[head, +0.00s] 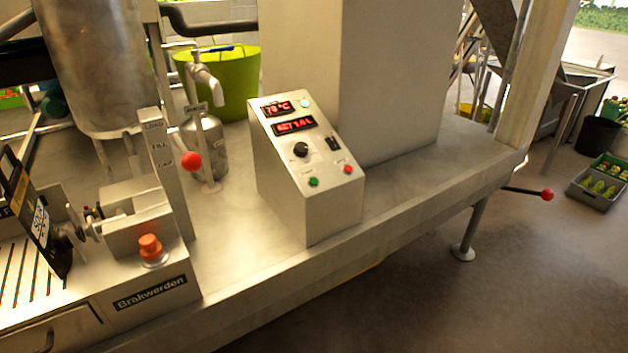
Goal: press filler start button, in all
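A metal control box (306,167) with a sloped panel stands on the steel bench in the head view. Its panel has a green button (314,182) at the lower left and a red button (347,169) at the lower right. A black knob (300,149) and a black switch (334,143) sit above them. Two red displays (293,125) show near the top, the upper one reading about 70 °C. The label text by the buttons is too small to read. Neither of my grippers is in view.
Left of the box stand a red-knobbed lever (191,162) by a LOAD/FILL/CAP plate, a steel bottle (207,146) under a tap, and an orange-red button (150,246). A red-tipped rod (547,195) juts out at right. The bench (400,190) is bare right of the box.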

